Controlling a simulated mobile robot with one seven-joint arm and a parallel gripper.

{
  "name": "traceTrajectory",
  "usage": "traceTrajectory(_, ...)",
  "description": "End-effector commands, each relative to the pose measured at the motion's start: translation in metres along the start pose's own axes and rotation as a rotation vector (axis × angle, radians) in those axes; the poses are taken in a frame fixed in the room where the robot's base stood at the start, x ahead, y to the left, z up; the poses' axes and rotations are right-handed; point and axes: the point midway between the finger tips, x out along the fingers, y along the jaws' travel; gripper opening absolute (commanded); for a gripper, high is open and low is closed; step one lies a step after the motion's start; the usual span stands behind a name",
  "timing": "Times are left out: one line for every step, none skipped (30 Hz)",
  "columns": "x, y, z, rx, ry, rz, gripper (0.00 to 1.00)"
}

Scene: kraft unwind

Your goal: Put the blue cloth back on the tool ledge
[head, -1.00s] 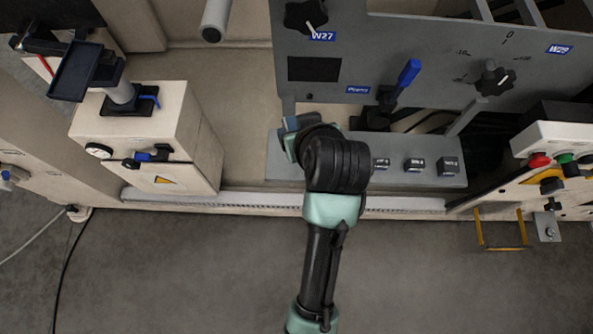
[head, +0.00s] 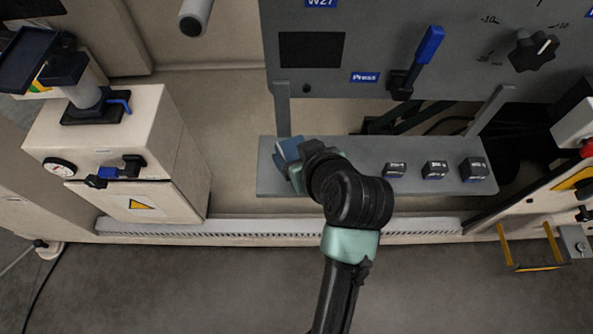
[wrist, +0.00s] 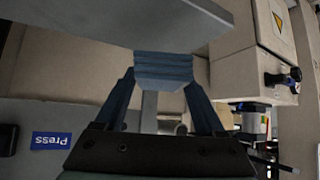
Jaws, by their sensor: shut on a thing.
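The blue cloth (head: 287,152) is a small folded pad. My gripper (head: 292,165) is shut on it, over the left end of the grey tool ledge (head: 405,147). In the wrist view the cloth (wrist: 163,66) sits between the two fingertips of my gripper (wrist: 162,82). The ledge's grey slab (wrist: 135,18) crosses the top of that view and the cloth overlaps its edge. I cannot tell whether the cloth touches the ledge. My wrist hides part of the ledge's middle.
Several dark blocks (head: 435,170) stand on the ledge's right half. Behind it rises a grey panel with a blue-handled lever (head: 430,45) and a black knob (head: 533,50). A beige cabinet (head: 150,150) stands left. A yellow rail (head: 530,267) is at lower right.

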Motion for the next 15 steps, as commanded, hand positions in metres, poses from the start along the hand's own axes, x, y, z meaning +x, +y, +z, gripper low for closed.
traceTrajectory(0.003,0.0,0.004,0.0,0.0,-0.001,0.09)
traceTrajectory(0.004,0.0,0.005,0.0,0.0,-0.001,0.09)
traceTrajectory(0.007,0.0,0.007,0.001,0.0,-0.001,0.09)
traceTrajectory(0.009,0.0,0.009,0.001,0.0,-0.001,0.09)
traceTrajectory(0.012,0.0,0.013,0.001,-0.001,-0.001,0.09)
traceTrajectory(0.016,-0.001,0.018,0.001,-0.002,-0.002,0.09)
traceTrajectory(0.02,-0.001,0.022,0.001,-0.002,-0.002,0.09)
traceTrajectory(0.024,-0.001,0.026,0.001,-0.002,-0.002,0.09)
traceTrajectory(0.029,-0.001,0.032,0.001,-0.003,-0.003,0.09)
traceTrajectory(0.032,-0.001,0.035,0.0,-0.002,-0.003,0.09)
traceTrajectory(0.035,-0.001,0.037,0.0,-0.001,-0.002,0.09)
traceTrajectory(0.036,-0.001,0.04,0.0,0.0,-0.002,0.09)
traceTrajectory(0.037,-0.001,0.04,0.0,0.0,-0.002,0.09)
traceTrajectory(0.037,-0.001,0.04,0.0,0.001,-0.001,0.09)
traceTrajectory(0.037,-0.001,0.039,0.0,0.001,-0.001,0.09)
